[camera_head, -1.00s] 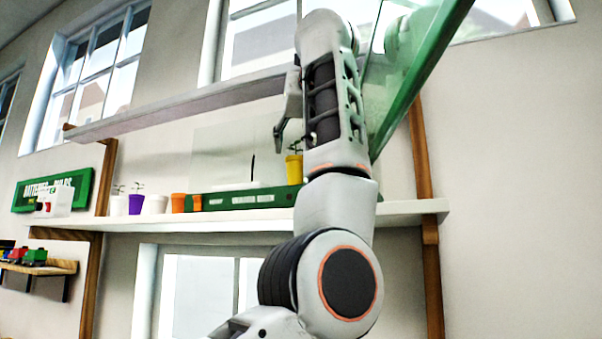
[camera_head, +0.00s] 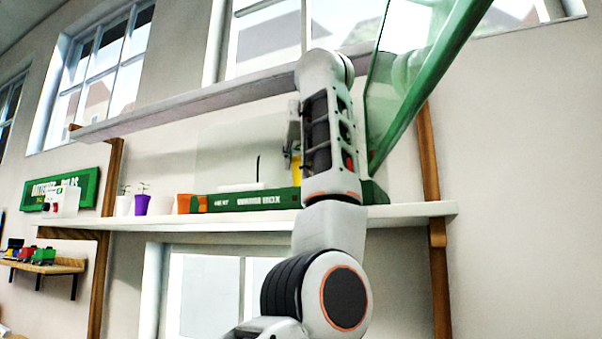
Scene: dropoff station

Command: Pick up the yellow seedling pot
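The yellow seedling pot (camera_head: 296,168) shows as a narrow strip at the left edge of my arm. It stands at the green box (camera_head: 250,199) on the long white shelf; its right side is hidden behind the arm. My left gripper (camera_head: 294,136) is just above the pot, mostly hidden behind its own wrist. Only a small grey part of it shows, so I cannot tell whether its fingers are apart or touch the pot. My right gripper is not in view.
Orange pots (camera_head: 184,203), a purple pot (camera_head: 141,205) and a white pot (camera_head: 123,206) stand left on the shelf (camera_head: 420,210). A raised green-framed clear lid (camera_head: 418,85) is right of my arm. An upper shelf (camera_head: 200,104) runs above. A toy train (camera_head: 28,254) sits lower left.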

